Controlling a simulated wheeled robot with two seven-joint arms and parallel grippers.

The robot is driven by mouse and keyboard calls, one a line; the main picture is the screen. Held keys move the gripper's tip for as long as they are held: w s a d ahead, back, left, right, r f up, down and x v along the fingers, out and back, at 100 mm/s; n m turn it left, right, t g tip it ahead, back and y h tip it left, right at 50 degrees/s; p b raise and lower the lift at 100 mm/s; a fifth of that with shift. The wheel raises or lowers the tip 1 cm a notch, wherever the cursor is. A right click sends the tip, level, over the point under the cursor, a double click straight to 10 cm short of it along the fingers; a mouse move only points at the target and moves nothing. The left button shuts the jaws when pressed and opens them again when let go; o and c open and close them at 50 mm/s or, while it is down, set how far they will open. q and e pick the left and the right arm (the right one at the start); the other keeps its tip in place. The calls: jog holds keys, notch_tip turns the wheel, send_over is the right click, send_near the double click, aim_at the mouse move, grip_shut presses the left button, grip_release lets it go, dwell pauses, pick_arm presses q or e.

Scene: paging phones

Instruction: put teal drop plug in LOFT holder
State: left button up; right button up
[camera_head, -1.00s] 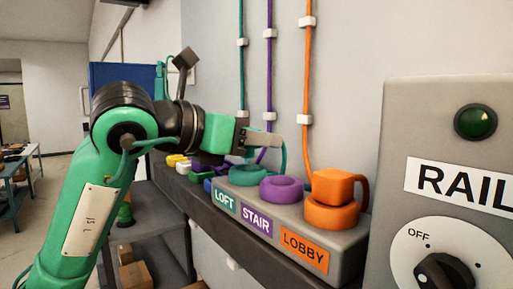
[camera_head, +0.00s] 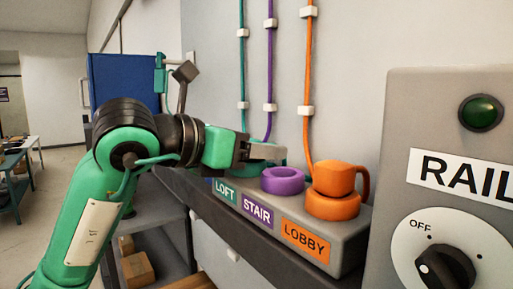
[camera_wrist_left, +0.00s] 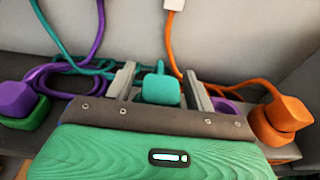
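The teal drop plug (camera_wrist_left: 161,90) is between the two fingers of my left gripper in the left wrist view, with a narrow gap on either side. Its teal cord rises behind it. In the head view my left gripper (camera_head: 268,152) is low over the teal ring of the LOFT holder (camera_head: 267,165) and hides most of it and the plug. The LOFT label (camera_head: 225,191) shows on the block's front. Whether the plug sits fully in the ring is hidden by my gripper. My right gripper is out of view.
The empty purple STAIR holder (camera_head: 283,181) is just right of my gripper. An orange plug (camera_head: 334,177) sits on the LOBBY holder (camera_head: 333,205). A purple plug (camera_wrist_left: 14,99) rests on a green ring (camera_wrist_left: 27,117). The wall is close behind; a grey RAIL panel (camera_head: 405,130) stands right.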

pick_arm(q)
jog(key=shift+r+p, duration=0.35)
jog(key=shift+p, duration=0.1)
jog(key=v, duration=0.1)
jog(key=b+v, duration=0.2)
jog(key=shift+f, duration=0.35)
jog(key=b+v, duration=0.3)
jog(key=v, duration=0.6)
jog(key=shift+r, duration=0.3)
jog(key=shift+d, duration=0.1)
